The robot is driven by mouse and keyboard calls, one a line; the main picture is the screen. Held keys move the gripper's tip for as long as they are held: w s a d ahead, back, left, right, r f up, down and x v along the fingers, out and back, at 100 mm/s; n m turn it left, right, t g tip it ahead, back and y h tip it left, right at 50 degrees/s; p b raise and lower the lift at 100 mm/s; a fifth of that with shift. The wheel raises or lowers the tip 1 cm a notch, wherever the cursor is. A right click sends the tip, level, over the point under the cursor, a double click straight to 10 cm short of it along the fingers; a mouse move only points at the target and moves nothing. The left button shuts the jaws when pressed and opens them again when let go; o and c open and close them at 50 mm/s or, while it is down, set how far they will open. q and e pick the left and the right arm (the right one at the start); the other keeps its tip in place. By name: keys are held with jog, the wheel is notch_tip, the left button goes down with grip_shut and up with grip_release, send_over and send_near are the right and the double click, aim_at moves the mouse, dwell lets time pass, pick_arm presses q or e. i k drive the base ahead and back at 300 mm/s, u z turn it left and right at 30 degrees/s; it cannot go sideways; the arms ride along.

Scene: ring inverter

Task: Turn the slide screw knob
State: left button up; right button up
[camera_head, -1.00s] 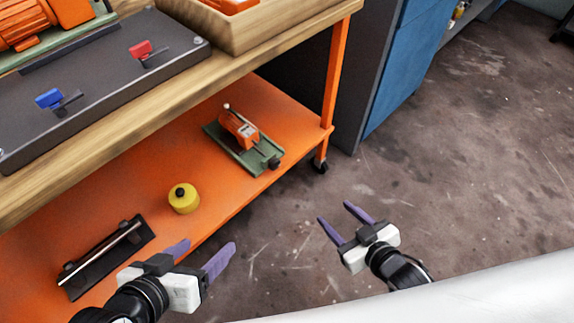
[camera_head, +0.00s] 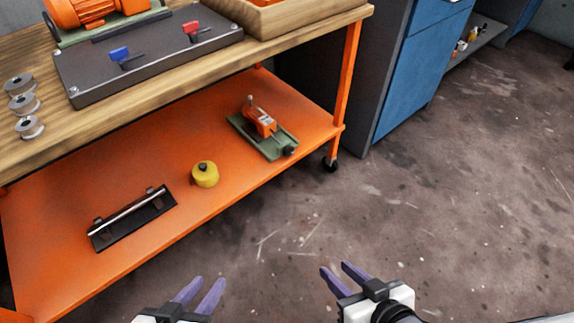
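A small orange machine (camera_head: 261,120) on a green slide base (camera_head: 265,145) sits on the orange lower shelf of the bench. A dark knob (camera_head: 290,150) shows at the near right end of the base; it looks like the slide screw knob. Its details are too small to tell. My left gripper (camera_head: 206,281) is at the bottom edge, its purple fingers apart and empty. My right gripper (camera_head: 335,268) is at the bottom, right of centre, also open and empty. Both are over the floor in the picture, in front of the shelf and well apart from the machine.
A yellow round weight (camera_head: 205,174) and a black holder with a metal rod (camera_head: 131,217) share the lower shelf (camera_head: 60,205). The wooden bench top (camera_head: 160,90) overhangs it, with a dark switch panel (camera_head: 150,58) on top. An orange leg (camera_head: 348,75) stands right of the machine. Floor (camera_head: 450,200) is clear.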

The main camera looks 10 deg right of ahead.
aim_at(288, 149)
jog(key=u, duration=0.9)
jog(key=i, duration=0.65)
jog(key=z, duration=1.05)
jog(key=i, duration=0.5)
